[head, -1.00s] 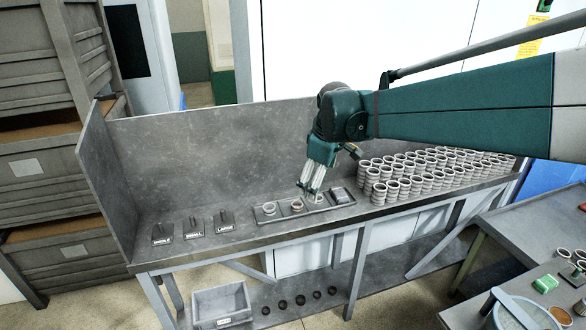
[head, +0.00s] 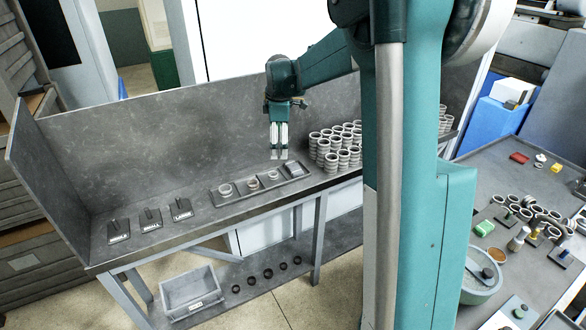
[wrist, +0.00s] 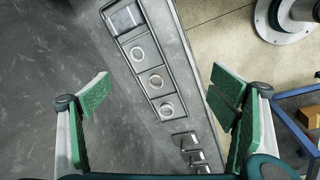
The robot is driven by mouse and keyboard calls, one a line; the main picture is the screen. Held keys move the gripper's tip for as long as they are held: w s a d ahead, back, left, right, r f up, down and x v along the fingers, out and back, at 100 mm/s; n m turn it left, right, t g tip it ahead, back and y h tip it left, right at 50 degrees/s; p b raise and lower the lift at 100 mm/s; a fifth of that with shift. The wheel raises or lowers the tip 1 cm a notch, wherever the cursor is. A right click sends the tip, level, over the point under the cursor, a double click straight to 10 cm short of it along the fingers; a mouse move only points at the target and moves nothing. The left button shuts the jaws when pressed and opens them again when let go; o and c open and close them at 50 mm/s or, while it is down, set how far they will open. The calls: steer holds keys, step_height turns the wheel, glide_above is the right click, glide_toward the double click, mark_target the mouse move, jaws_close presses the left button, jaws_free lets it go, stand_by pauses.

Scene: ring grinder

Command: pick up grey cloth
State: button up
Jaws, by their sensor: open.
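A folded grey piece that looks like the cloth (head: 294,169) lies in the right end compartment of a dark tray (head: 236,198) on the grey bench. In the wrist view the grey cloth (wrist: 125,18) shows at the top end of the tray (wrist: 152,92). My gripper (head: 278,157) points down above the bench near the tray's right part, just left of the cloth in the head view. In the wrist view my gripper (wrist: 168,95) has its green-padded fingers wide apart, with nothing between them.
Three rings, one a pale ring (head: 225,190), sit in the tray's other compartments. Stacked rings (head: 335,150) stand close to the right. Labelled stands (head: 150,220) are at the left. A back panel (head: 180,135) rises behind. A side table (head: 520,200) holds assorted parts.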

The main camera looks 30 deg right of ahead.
steer(key=w+d+f+n+g+p, duration=0.1)
steer(key=w+d+f+n, duration=0.2)
steer(key=w+d+f, duration=0.3)
steer(key=n+g+p, duration=0.1)
steer(key=n, duration=0.1)
glide_above(293, 166)
step_height(293, 166, down, 9)
steer(key=shift+r, duration=0.1)
steer(key=shift+f, duration=1.35)
steer(key=shift+f, duration=0.1)
steer(key=shift+f+p, duration=0.5)
steer(key=shift+f, duration=2)
steer(key=shift+c, duration=0.6)
steer(key=c, duration=0.8)
